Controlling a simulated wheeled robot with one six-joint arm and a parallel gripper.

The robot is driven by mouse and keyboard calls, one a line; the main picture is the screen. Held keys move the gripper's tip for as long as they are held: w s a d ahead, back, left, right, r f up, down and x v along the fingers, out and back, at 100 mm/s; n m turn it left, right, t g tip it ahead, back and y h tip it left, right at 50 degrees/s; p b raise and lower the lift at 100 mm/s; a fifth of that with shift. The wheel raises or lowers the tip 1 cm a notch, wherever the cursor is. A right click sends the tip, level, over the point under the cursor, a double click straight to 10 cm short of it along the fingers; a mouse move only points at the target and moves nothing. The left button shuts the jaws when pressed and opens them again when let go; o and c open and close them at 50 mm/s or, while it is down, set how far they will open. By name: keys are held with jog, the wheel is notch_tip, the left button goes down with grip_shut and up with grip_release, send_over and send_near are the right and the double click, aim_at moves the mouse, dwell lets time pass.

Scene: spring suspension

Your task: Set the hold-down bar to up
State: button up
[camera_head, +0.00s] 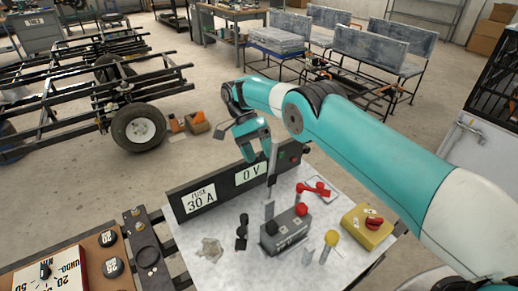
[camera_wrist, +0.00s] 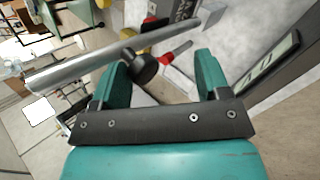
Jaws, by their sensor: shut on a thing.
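The hold-down bar (camera_head: 273,168) is a thin grey metal bar rising steeply, close to upright, above the dark battery (camera_head: 284,232) on the bench. In the wrist view the bar (camera_wrist: 90,72) crosses the upper left as a silver rod with a black knob (camera_wrist: 139,68). My gripper (camera_head: 261,156) is at the upper part of the bar. In the wrist view my gripper (camera_wrist: 160,65) has the knob between its fingers, nearer the left one. It is shut on the bar's knob, though the contact is not clear. The bar's lower joint is partly hidden.
A dark panel (camera_head: 222,190) with "FUSE 30 A" and "0 V" labels stands behind the battery. A red lever (camera_head: 315,189), a yellow box (camera_head: 367,226) with a red knob and a yellow-topped post (camera_head: 331,238) are at right. A black part (camera_head: 242,232) and crumpled cloth (camera_head: 210,250) lie left.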

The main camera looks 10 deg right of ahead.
jog(key=shift+d+f, duration=0.3)
jog(key=shift+f, duration=0.15)
jog(key=shift+r, duration=0.1)
notch_tip(320, 180, up, 21)
jog(key=p, duration=0.8)
jog(key=shift+f, duration=0.2)
